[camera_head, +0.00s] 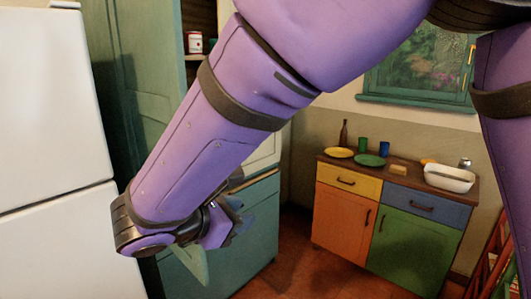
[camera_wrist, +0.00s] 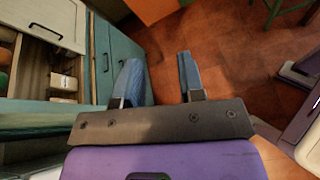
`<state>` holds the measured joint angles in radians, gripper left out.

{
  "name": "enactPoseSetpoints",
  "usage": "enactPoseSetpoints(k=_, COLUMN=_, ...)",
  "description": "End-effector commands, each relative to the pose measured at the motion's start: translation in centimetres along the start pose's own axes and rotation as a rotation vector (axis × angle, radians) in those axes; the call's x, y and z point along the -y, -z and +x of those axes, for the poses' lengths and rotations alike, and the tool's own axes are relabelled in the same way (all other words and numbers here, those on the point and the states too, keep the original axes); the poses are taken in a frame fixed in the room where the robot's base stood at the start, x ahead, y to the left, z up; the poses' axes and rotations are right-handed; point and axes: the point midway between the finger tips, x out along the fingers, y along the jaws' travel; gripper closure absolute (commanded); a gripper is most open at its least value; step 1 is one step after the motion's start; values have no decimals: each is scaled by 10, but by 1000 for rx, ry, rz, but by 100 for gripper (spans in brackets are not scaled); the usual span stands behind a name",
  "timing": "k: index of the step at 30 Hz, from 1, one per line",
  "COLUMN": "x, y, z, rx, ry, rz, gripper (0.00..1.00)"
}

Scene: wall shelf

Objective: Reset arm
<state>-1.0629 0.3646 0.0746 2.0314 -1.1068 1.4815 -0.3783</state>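My gripper (camera_wrist: 161,82) shows in the wrist view with its two blue-grey fingers spread apart and nothing between them. Red-brown floor tiles lie behind the fingers. In the head view my purple arm reaches down to the left, and my gripper (camera_head: 236,220) is partly hidden behind the wrist. It is in front of the teal cabinet (camera_head: 262,225). No held object shows in either view.
A white fridge (camera_head: 50,130) stands at the left. A cabinet with an open drawer (camera_wrist: 35,75) holding some items is left of the fingers. A colourful sideboard (camera_head: 345,217) with plates, cups and a white basin (camera_head: 449,183) stands at the right. Red-brown floor (camera_head: 305,265) lies between.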

Motion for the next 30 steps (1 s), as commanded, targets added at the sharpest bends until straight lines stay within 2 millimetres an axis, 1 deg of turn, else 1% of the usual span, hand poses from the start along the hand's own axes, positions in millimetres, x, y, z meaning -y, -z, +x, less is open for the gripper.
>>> enactPoseSetpoints(k=1, x=8, y=-23, z=17, rx=-27, ry=60, rz=63, gripper=64)
enactPoseSetpoints(k=3, x=22, y=-48, z=36, rx=-66, ry=141, rz=147, gripper=64)
enactPoseSetpoints(k=5, x=35, y=-69, z=51, rx=-98, ry=208, rz=224, gripper=64)
enactPoseSetpoints(k=6, x=45, y=-82, z=60, rx=-119, ry=252, rz=276, gripper=64)
enactPoseSetpoints(k=9, x=70, y=-112, z=78, rx=-171, ry=356, rz=413, gripper=64)
enactPoseSetpoints(k=13, x=106, y=-145, z=97, rx=-231, ry=483, rz=602, gripper=64)
enactPoseSetpoints(k=18, x=154, y=-180, z=110, rx=-303, ry=628, rz=867, gripper=64)
enactPoseSetpoints(k=21, x=180, y=-197, z=112, rx=-341, ry=703, rz=1033, gripper=64)
enactPoseSetpoints(k=26, x=220, y=-216, z=111, rx=-396, ry=801, rz=1306, gripper=64)
enactPoseSetpoints(k=30, x=251, y=-229, z=104, rx=-440, ry=866, rz=1557, gripper=64)
